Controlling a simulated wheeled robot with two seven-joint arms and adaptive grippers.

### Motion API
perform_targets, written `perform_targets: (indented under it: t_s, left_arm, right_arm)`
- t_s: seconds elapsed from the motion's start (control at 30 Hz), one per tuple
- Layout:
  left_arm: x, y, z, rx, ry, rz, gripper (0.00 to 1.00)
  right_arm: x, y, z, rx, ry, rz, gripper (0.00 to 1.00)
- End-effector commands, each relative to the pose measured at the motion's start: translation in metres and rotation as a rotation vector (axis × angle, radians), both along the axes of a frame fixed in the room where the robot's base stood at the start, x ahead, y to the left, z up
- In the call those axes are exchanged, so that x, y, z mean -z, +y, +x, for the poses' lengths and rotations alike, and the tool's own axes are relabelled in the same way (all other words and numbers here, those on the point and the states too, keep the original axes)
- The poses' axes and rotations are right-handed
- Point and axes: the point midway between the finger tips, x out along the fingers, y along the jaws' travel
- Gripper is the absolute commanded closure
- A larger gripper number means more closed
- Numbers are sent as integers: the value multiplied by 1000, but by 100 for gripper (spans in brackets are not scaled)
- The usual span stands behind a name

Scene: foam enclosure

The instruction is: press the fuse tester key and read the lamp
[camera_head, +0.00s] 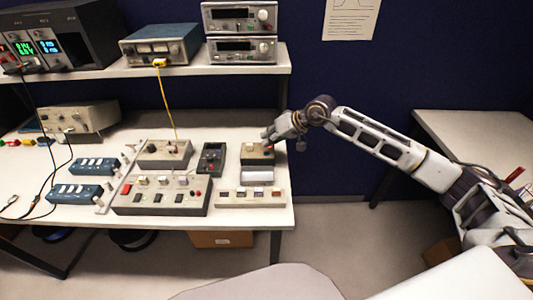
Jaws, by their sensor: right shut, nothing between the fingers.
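My right gripper (268,138) is shut and empty at the right end of the bench. Its fingertips are at the top right of a small dark box (256,158) with a tan top panel, which looks like the fuse tester. A small red spot shows on that panel near the fingertips. I cannot tell whether the fingertips touch the box or a key on it. The gripper hides part of the panel, and the key and lamp cannot be made out clearly. My left gripper is not in view.
The white bench (60,221) also holds a dark handheld meter (211,158), a grey box with a yellow cable (164,154), a wide switch panel (162,196), a strip of small blocks (250,197) and blue power strips (82,193). A shelf (180,71) of instruments stands above.

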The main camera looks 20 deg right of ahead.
Motion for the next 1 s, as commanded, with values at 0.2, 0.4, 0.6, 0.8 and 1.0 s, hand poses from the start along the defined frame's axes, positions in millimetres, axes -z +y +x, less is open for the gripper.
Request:
perform_targets:
  t_s: [0.2,0.4,0.6,0.8,1.0]
  left_arm:
    - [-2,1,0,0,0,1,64]
    - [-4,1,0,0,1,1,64]
    - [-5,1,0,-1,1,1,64]
    - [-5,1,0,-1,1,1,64]
    - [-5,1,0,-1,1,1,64]
  right_arm:
    - [-14,0,0,0,0,0,100]
    - [-26,0,0,0,-1,0,100]
    - [-34,0,0,0,0,0,100]
    - [-35,0,0,0,0,0,100]
    - [-35,0,0,0,0,0,100]
